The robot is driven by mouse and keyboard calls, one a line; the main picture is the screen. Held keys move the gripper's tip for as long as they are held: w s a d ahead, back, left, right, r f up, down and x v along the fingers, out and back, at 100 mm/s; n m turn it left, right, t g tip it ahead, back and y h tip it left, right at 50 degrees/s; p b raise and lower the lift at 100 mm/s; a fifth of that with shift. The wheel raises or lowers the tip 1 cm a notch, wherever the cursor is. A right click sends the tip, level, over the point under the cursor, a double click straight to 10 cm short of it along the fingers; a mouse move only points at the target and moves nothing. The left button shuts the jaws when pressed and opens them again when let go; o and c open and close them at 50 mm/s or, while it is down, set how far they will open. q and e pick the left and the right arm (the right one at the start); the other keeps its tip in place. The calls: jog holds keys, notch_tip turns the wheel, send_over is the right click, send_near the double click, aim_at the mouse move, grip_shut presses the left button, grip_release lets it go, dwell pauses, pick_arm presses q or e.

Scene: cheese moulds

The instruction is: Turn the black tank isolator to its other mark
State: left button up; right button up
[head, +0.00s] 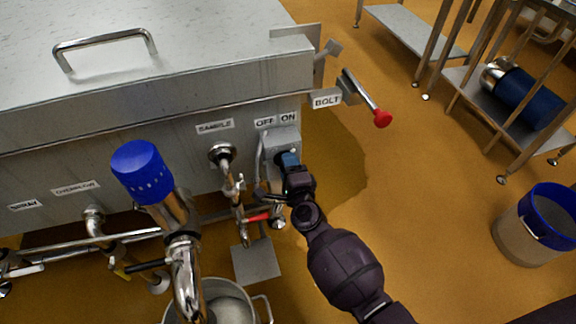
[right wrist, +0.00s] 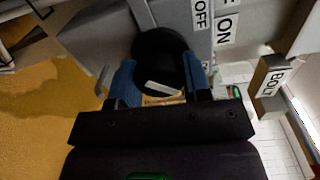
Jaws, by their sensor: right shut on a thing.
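The black tank isolator (right wrist: 158,50) is a round dark knob with a white bar on its face, on a grey box (head: 285,137) on the tank's side. An OFF label (head: 265,122) and an ON label (head: 288,117) sit above the box; in the right wrist view they are at the top right. My right gripper (head: 290,159) is shut on the knob, its blue fingers on either side of it in the right wrist view (right wrist: 160,82). It largely hides the knob in the head view. I cannot tell which mark the knob points to. My left gripper is not in view.
A red-knobbed BOLT lever (head: 382,118) sticks out right of the box. A SAMPLE valve with a red handle (head: 257,217) and a blue-capped pipe (head: 140,172) stand to the left. A blue-rimmed bucket (head: 525,250) is at the right. Open floor lies between.

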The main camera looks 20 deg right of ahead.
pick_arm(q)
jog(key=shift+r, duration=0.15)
pick_arm(e)
jog(key=shift+m, duration=0.4)
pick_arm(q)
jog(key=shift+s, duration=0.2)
pick_arm(e)
jog(key=o, duration=0.9)
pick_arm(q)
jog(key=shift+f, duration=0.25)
